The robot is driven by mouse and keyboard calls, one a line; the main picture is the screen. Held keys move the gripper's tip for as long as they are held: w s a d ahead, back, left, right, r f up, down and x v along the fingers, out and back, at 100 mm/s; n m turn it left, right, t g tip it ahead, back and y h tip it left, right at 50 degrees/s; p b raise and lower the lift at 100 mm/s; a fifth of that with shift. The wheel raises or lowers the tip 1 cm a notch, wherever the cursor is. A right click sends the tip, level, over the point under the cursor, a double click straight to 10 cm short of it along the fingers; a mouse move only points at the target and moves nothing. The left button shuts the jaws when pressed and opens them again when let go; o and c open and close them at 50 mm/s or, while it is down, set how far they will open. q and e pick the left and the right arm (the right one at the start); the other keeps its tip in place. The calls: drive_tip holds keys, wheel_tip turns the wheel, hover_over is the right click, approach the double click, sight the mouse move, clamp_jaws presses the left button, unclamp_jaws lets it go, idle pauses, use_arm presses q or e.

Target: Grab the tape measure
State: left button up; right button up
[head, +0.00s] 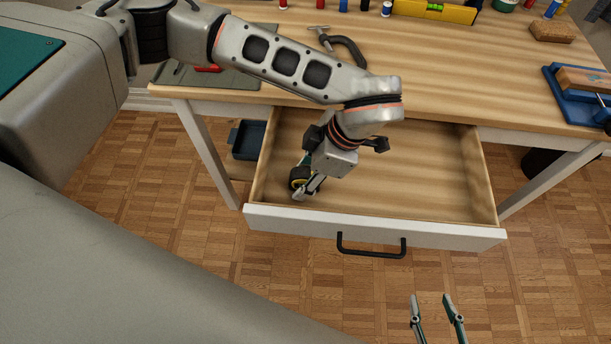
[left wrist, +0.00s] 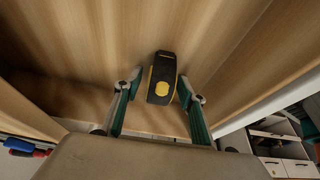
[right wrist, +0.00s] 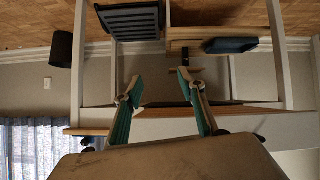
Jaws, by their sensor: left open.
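The tape measure (left wrist: 162,79) is black and yellow. It lies in the open drawer (head: 430,185), near its left end in the head view. My left gripper (left wrist: 154,90) reaches down into the drawer and is open. In the left wrist view the tape measure sits between its two fingers, closer to the right one. In the head view the tape measure (head: 298,176) is partly hidden by my left gripper (head: 306,186). My right gripper (head: 433,298) is open and empty in front of the drawer, low in the head view.
The drawer front (head: 375,228) with its black handle (head: 371,250) stands pulled out below the wooden desk top (head: 460,70). A clamp (head: 343,45), a yellow level (head: 434,10) and a blue vise (head: 575,95) are on the desk. The drawer's right side is empty.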

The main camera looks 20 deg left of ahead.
use_arm(q)
clamp_jaws()
drive_tip(key=shift+r, duration=0.1)
